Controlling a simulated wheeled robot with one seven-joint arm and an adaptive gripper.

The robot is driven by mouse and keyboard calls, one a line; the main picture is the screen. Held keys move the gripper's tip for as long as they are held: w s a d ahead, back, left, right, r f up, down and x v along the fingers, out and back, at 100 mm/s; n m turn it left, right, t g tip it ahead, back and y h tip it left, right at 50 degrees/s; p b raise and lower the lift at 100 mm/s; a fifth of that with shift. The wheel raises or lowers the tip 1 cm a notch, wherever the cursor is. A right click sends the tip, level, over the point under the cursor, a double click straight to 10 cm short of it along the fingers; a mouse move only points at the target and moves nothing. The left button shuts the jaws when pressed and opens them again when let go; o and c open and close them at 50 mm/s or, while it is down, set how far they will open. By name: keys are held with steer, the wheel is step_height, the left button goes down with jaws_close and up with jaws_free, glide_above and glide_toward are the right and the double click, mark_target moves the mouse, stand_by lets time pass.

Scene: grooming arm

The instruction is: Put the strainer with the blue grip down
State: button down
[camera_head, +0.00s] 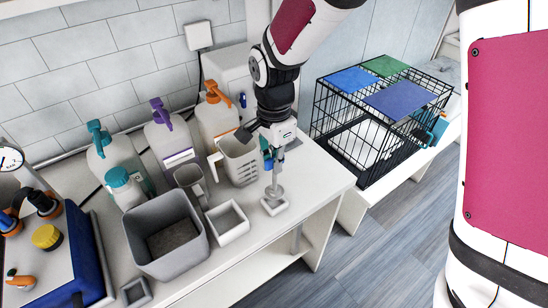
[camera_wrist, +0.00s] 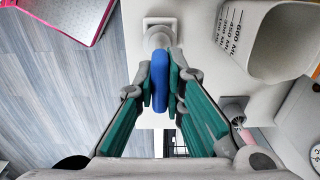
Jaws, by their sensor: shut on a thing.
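My gripper (camera_head: 270,157) points down over the right part of the white counter. In the wrist view its teal fingers (camera_wrist: 161,85) are shut on the blue grip (camera_wrist: 160,68) of the strainer. The strainer's grey lower part (camera_head: 275,190) hangs below the fingers, and its grey rounded end shows in the wrist view (camera_wrist: 157,38). It is over or in a small white square holder (camera_head: 274,208), which also shows in the wrist view (camera_wrist: 160,22). I cannot tell whether strainer and holder touch.
A clear measuring jug (camera_head: 238,162) stands close left of my gripper. A white square tray (camera_head: 228,222), a grey bin (camera_head: 165,235) and a grey cup (camera_head: 190,182) stand further left. Several bottles line the wall. A wire cage (camera_head: 375,125) stands right. Bare counter (camera_head: 320,178) lies right of the holder.

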mark_target(274, 189)
steer(key=shift+w+f+p, duration=0.1)
steer(key=shift+f+p, duration=0.2)
steer(key=shift+f, duration=1.45)
steer(key=c, duration=1.7)
jaws_free()
steer(key=shift+f, duration=0.15)
steer(key=shift+o, duration=0.2)
